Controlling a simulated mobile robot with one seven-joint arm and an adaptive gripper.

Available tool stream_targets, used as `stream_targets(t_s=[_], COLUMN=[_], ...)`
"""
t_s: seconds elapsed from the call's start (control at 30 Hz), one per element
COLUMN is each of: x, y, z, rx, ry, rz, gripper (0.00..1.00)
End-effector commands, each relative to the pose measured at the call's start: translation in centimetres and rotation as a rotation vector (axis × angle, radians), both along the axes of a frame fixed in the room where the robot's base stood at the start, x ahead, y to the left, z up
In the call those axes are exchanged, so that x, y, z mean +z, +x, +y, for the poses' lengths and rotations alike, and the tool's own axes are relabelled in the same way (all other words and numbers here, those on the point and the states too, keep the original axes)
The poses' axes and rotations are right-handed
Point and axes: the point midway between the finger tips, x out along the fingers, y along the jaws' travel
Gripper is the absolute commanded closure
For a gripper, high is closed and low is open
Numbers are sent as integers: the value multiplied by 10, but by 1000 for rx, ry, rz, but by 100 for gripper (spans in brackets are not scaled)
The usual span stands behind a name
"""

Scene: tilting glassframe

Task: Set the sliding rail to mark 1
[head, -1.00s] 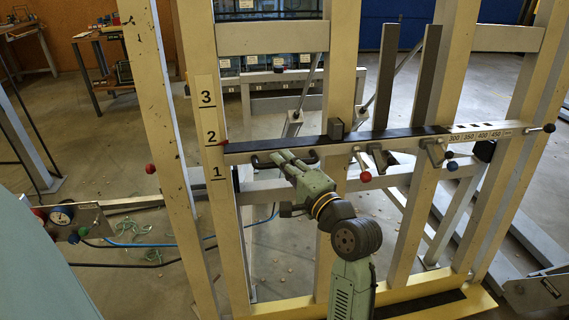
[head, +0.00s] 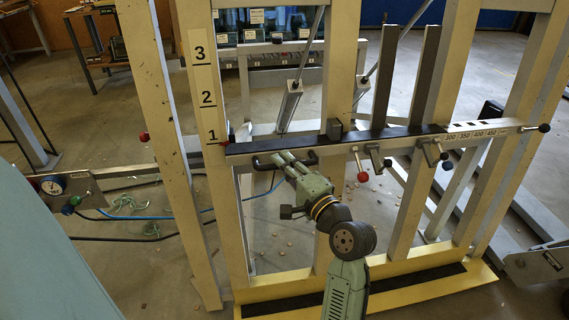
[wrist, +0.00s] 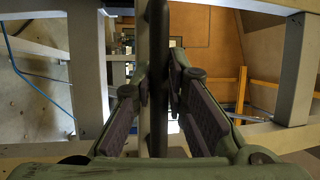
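The sliding rail (head: 350,142) is a dark and pale bar running across the yellow frame. Its red pointer (head: 232,139) at the left end is level with the line under 1 on the white scale (head: 203,85); 2 and 3 are above it. A black handle (head: 262,162) is on the rail's front at the left. My gripper (head: 283,158) is at this handle. In the wrist view, the dark handle bar (wrist: 157,60) runs between my gripper's two fingers (wrist: 158,90), which close in on it from both sides.
A red-knobbed lever (head: 362,176) and grey clamps (head: 376,160) hang along the rail to the right of my gripper. Two dark upright bars (head: 427,75) stand on the rail. A gauge panel (head: 60,190) is at the left. Yellow posts (head: 220,200) stand around.

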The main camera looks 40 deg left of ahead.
Motion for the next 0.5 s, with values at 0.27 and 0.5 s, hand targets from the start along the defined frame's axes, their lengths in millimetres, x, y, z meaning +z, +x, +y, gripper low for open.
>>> stream_targets(t_s=[0.27, 0.5], x=[2, 2], y=[0, 0], z=[0, 0], rx=[-1, -1], ry=[4, 3], rz=[-2, -1], gripper=[67, 67])
